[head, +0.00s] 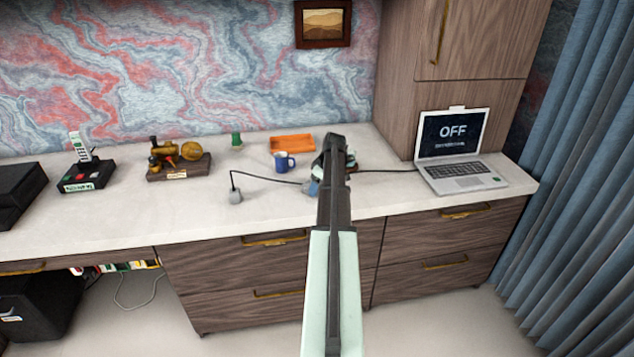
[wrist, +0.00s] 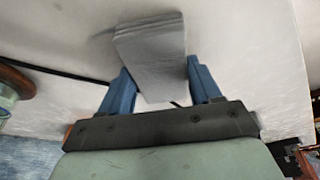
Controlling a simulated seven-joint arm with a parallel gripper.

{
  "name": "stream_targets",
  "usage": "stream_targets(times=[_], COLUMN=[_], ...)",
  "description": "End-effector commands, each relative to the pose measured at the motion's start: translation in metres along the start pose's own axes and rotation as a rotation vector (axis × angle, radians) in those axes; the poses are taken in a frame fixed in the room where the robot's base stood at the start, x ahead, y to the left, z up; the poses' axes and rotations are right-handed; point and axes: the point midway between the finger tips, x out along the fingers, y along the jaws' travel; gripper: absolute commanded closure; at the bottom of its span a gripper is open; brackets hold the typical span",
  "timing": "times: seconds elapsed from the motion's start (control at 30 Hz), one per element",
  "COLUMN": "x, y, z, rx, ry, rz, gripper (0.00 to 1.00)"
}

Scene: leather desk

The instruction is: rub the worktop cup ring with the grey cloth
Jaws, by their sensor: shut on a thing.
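The grey cloth (wrist: 150,50) is a folded block between the two blue fingers of my gripper (wrist: 158,70) in the wrist view. My gripper is shut on it, over the pale worktop (wrist: 60,45). Whether the cloth touches the worktop is hard to tell. In the head view my arm covers most of my gripper (head: 313,188); only a bit of blue finger shows, near the front part of the worktop (head: 390,195). The cloth cannot be made out clearly there. I see no cup ring in either view; my arm or the cloth may hide it.
A blue mug (head: 284,162) and an orange tray (head: 291,143) stand behind my gripper. A dark cable runs to a grey plug-like block (head: 236,197) on the left. A laptop (head: 455,160) is at the right. A brass model (head: 178,160) stands left. The front-left worktop is clear.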

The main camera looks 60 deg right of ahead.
Motion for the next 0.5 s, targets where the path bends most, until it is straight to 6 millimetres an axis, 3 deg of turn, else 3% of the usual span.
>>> stream_targets(times=[0.23,0.4,0.5], x=[-0.004,-0.007,-0.005], y=[-0.018,-0.003,0.006], z=[0.016,0.025,0.016], rx=[0.001,0.001,0.0], ry=[-0.001,-0.001,-0.001], rz=[-0.001,-0.001,-0.001], gripper=[0.66,0.66,0.66])
